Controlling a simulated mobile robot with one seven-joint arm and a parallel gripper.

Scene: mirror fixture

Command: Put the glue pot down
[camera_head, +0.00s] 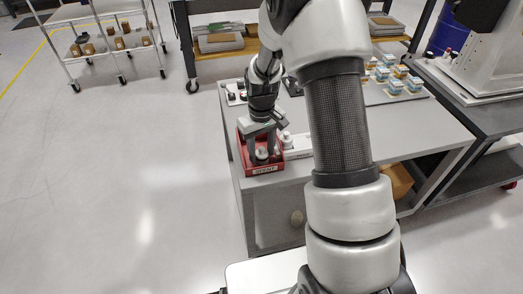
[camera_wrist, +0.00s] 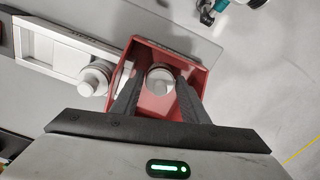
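A small white pot with a grey lid, likely the glue pot (camera_head: 262,154), is inside a red bin (camera_head: 265,169) labelled "SPENT" at the near left corner of the grey table. My gripper (camera_head: 262,150) reaches down into the bin with its fingers apart on both sides of this pot. In the wrist view the pot (camera_wrist: 160,84) shows between the fingertips, with narrow gaps on both sides, so it looks open. The pot's base is partly hidden. A second similar white pot (camera_wrist: 95,80) stands in a white tray (camera_wrist: 40,48) beside the red bin (camera_wrist: 197,76).
The grey table (camera_head: 420,130) holds several small boxes (camera_head: 390,72) on a mat at the back right. My arm hides the table's middle. A wire cart (camera_head: 110,43) and a shelf stand behind. The floor left of the table is clear.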

